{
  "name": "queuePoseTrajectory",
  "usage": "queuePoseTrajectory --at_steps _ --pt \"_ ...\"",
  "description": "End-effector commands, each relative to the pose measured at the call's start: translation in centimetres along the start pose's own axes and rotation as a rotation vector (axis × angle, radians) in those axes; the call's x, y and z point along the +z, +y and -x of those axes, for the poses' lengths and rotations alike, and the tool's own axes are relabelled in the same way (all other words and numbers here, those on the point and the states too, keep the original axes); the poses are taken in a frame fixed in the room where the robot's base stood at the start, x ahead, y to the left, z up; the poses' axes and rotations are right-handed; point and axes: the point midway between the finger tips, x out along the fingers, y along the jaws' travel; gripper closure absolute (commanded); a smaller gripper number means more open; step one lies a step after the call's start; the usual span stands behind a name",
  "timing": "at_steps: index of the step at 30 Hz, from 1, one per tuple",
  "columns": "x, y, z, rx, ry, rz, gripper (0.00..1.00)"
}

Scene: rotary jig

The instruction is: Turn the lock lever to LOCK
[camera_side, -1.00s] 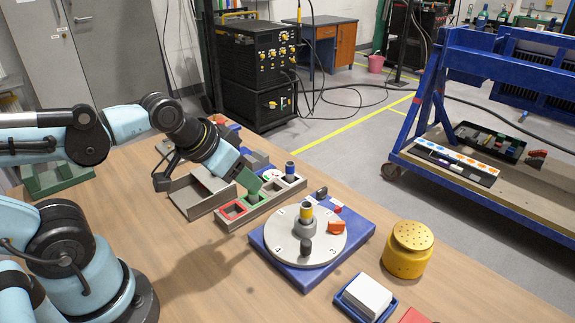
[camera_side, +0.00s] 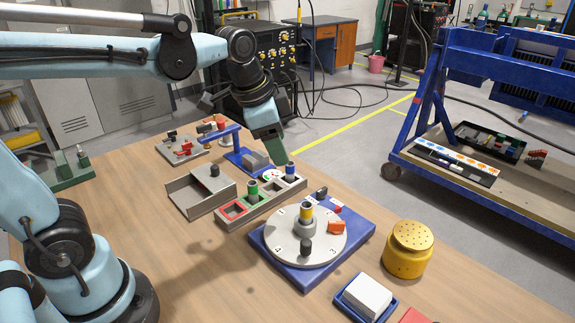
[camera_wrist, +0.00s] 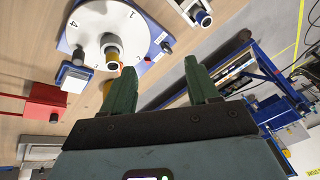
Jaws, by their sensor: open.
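The rotary jig has a blue base (camera_side: 283,268) and a pale numbered disc (camera_side: 285,245) with a yellow-banded post (camera_side: 306,215) at its middle. A small dark lever (camera_side: 321,193) at the base's back edge looks like the lock lever. A red mark (camera_side: 337,209) lies beside it; its lettering is too small to read. In the wrist view, the dark lever (camera_wrist: 165,47) and disc (camera_wrist: 90,22) show ahead of the fingers. My gripper (camera_side: 272,130) is raised behind the jig, beyond the long tray. Its green fingers (camera_wrist: 160,78) are apart and empty.
A yellow canister (camera_side: 407,252) stands at right. The table's front left is clear.

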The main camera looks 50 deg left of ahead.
Motion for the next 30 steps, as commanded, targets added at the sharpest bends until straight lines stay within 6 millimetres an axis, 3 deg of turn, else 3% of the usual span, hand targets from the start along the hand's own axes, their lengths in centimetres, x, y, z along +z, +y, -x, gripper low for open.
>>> queuePoseTrajectory --at_steps 6,15,21,30 --pt "-4.2 -2.0 -1.5 0.097 -0.094 -0.335 0.4" --pt "-8.2 -3.5 -5.1 0.261 -0.17 -0.76 0.4" --pt "-9.2 -3.7 -6.7 0.326 -0.182 -0.903 0.4" --pt "-8.6 -3.2 -8.8 0.337 -0.184 -0.927 0.4"
